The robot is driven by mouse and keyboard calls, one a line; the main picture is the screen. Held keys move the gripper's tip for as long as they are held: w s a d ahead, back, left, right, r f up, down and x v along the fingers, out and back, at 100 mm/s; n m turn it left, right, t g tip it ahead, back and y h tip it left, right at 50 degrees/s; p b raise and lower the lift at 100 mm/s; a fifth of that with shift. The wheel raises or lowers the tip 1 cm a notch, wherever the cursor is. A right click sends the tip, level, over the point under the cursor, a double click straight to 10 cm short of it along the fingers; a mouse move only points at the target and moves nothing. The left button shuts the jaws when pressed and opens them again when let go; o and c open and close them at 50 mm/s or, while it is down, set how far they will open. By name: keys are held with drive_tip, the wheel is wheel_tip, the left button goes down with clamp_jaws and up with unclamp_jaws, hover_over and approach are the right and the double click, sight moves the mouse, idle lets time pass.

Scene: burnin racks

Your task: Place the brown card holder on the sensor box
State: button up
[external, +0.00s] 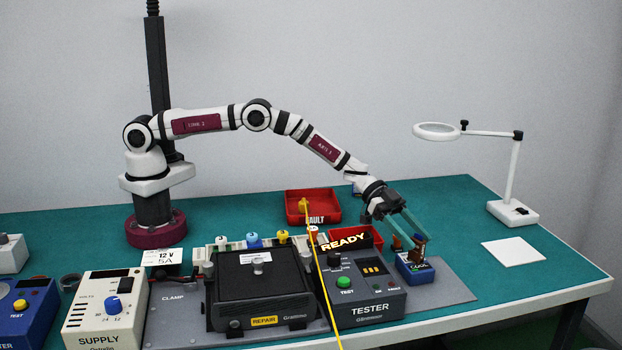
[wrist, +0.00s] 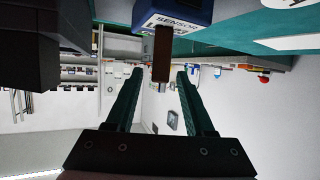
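The blue sensor box (external: 418,273) stands on the grey mat right of the tester; its labelled face shows at the top of the wrist view (wrist: 172,14). The brown card holder (external: 419,247) appears upright on the box; in the wrist view it is a narrow dark brown strip (wrist: 162,52) against the box. My gripper (external: 411,238) reaches down from the upper left at the box. In the wrist view its two teal fingers (wrist: 160,73) are apart, with visible gaps on both sides of the holder. The holder's contact with the box is partly hidden.
The tester (external: 362,295) stands close left of the box, with a red bin (external: 360,237) behind it. A yellow cable (external: 321,272) crosses the tester's left side. A magnifier lamp (external: 513,210) and white card (external: 514,252) lie right. Green table between is clear.

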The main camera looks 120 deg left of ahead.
drive_tip(key=shift+r, duration=0.15)
drive_tip(key=v, duration=1.2)
drive_tip(key=s+d+r+m+g+h, duration=0.1)
drive_tip(key=s+d+r+g, duration=0.25)
drive_tip(key=d, duration=0.55)
drive_tip(key=s+d+r+m+g+h, duration=0.1)
drive_tip(key=s+d+r+g+h, duration=0.3)
drive_tip(key=d, duration=0.6)
drive_tip(key=s+d+r+g+y, duration=0.25)
drive_tip(key=s+d, duration=0.35)
drive_tip(key=s, duration=0.5)
drive_tip(key=s+a+g+y, duration=0.1)
drive_tip(key=s+y, duration=0.3)
drive_tip(key=s, duration=0.7)
drive_tip(key=s+a+n+g+y, duration=0.1)
drive_tip(key=s+y, duration=0.4)
drive_tip(key=s, duration=0.7)
drive_tip(key=shift+a+g, duration=0.3)
drive_tip(key=shift+a, duration=0.5)
